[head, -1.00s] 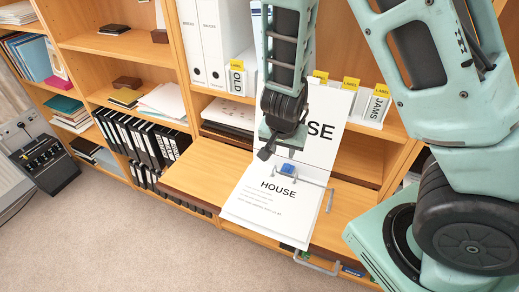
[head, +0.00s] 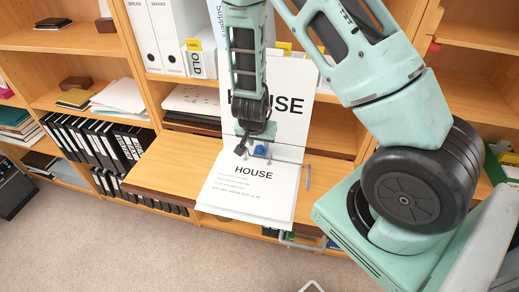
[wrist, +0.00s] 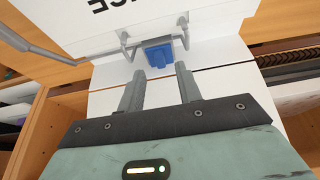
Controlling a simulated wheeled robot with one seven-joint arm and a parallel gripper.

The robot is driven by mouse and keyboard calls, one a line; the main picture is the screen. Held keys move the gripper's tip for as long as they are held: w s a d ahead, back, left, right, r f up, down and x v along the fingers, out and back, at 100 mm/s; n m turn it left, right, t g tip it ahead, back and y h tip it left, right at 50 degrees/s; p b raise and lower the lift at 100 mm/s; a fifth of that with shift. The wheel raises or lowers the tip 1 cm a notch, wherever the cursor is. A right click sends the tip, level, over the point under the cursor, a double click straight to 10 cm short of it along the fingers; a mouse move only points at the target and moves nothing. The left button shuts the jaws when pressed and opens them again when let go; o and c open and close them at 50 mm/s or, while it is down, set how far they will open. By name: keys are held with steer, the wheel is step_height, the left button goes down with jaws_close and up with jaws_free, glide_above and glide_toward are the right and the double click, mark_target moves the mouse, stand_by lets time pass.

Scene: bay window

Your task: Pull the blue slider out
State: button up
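The blue slider (head: 260,150) is a small block on a metal bar fixture at the fold of a white open binder marked HOUSE (head: 240,192). In the wrist view the blue slider (wrist: 158,52) sits just beyond my fingertips, centred between them. My gripper (wrist: 160,70) is open, its two grey fingers apart with nothing between them. In the head view my gripper (head: 256,143) hangs just above and behind the slider and partly covers it. I cannot tell whether a finger touches the slider.
The binder lies on a wooden shelf (head: 178,165), its upright page leaning on the bookcase. Black binders (head: 95,143) stand at the left, and white OLD-labelled binders (head: 198,58) above. A grey metal handle (head: 300,242) juts out at the shelf front. Carpet is clear in front.

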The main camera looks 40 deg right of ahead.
mark_target(260, 148)
steer(key=shift+x, duration=1.85)
jaws_close()
steer(key=shift+s+a, duration=0.6)
steer(key=shift+a, duration=0.2)
steer(key=shift+s+a, duration=0.65)
steer(key=shift+a, duration=0.1)
jaws_free()
